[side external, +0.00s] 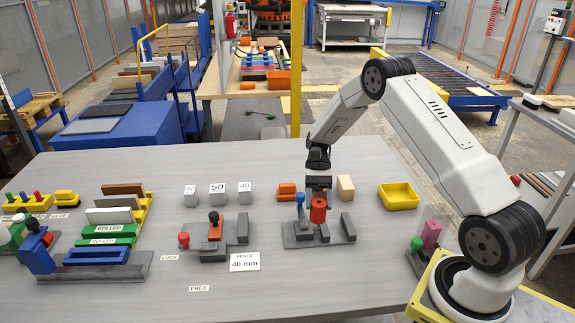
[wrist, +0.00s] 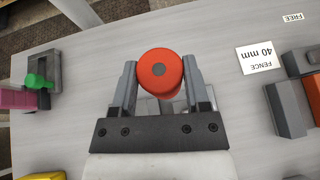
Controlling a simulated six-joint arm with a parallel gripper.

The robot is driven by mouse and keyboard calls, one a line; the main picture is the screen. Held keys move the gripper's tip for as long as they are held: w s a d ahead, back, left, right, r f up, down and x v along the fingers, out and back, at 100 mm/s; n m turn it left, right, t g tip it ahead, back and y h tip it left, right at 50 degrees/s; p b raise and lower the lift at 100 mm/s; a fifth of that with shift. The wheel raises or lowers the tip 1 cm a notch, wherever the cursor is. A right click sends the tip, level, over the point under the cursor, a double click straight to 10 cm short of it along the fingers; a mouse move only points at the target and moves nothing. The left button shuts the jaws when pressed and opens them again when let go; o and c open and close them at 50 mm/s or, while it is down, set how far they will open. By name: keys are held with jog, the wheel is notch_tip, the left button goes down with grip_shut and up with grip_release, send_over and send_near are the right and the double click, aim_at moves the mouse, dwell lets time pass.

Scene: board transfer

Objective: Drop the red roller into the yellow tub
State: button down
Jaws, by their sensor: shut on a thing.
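The red roller (side external: 318,211) is upright between the fingers of my gripper (side external: 318,192), over the grey fixture (side external: 297,240) in the middle of the table. In the wrist view the round end of the red roller (wrist: 160,70) faces the camera, with a finger against each side. My gripper is shut on it. I cannot tell whether the roller's lower end touches the fixture. The yellow tub (side external: 398,196) stands to the right, beyond the fixture, and looks empty. Only a yellow edge (wrist: 45,176) shows at the bottom left of the wrist view.
The fixture carries a blue post (side external: 301,212) and a grey block (side external: 348,226) close to the roller. A tan block (side external: 345,187) stands between gripper and tub.

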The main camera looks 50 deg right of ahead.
jog(key=s+d+n+g+h, duration=0.1)
jog(key=s+d+n+h, duration=0.2)
jog(key=d, duration=0.8)
jog(key=s+d+r+n+g+h, duration=0.1)
jog(key=s+d+n+h, duration=0.2)
jog(key=d+n+h, duration=0.4)
jog(key=s+d+r+n+g+h, duration=0.1)
jog(key=s+d+n+h, duration=0.3)
jog(key=d, duration=1.2)
jog(key=shift+d+r+n+h, duration=0.15)
jog(key=shift+d+n+h, duration=0.25)
jog(key=shift+n+h, duration=0.65)
notch_tip(320, 180, down, 6)
grip_release()
